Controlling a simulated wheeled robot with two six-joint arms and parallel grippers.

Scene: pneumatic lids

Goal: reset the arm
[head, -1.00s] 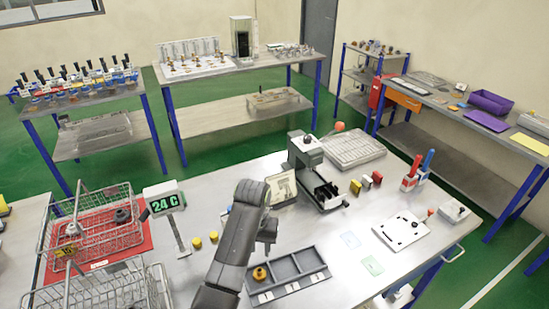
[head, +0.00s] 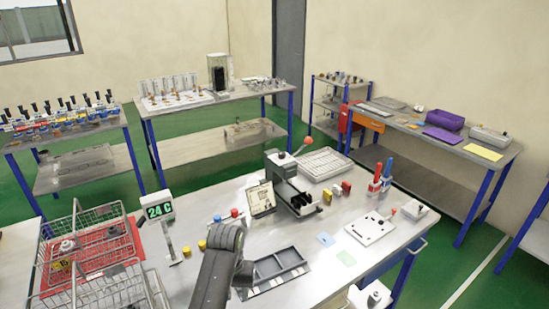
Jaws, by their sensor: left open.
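My left arm rises from the bottom edge, and my left gripper (head: 243,273) hangs at its end over the left end of a grey compartment tray (head: 283,263). The jaws are open, but the fingertips are small and dark, and the arm partly hides them. I see nothing held in them. The arm covers the tray's left compartment, so its content is hidden. My right arm and gripper are not in view.
A press-like machine (head: 292,190) stands behind the tray. A white plate (head: 370,231) lies on the right.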

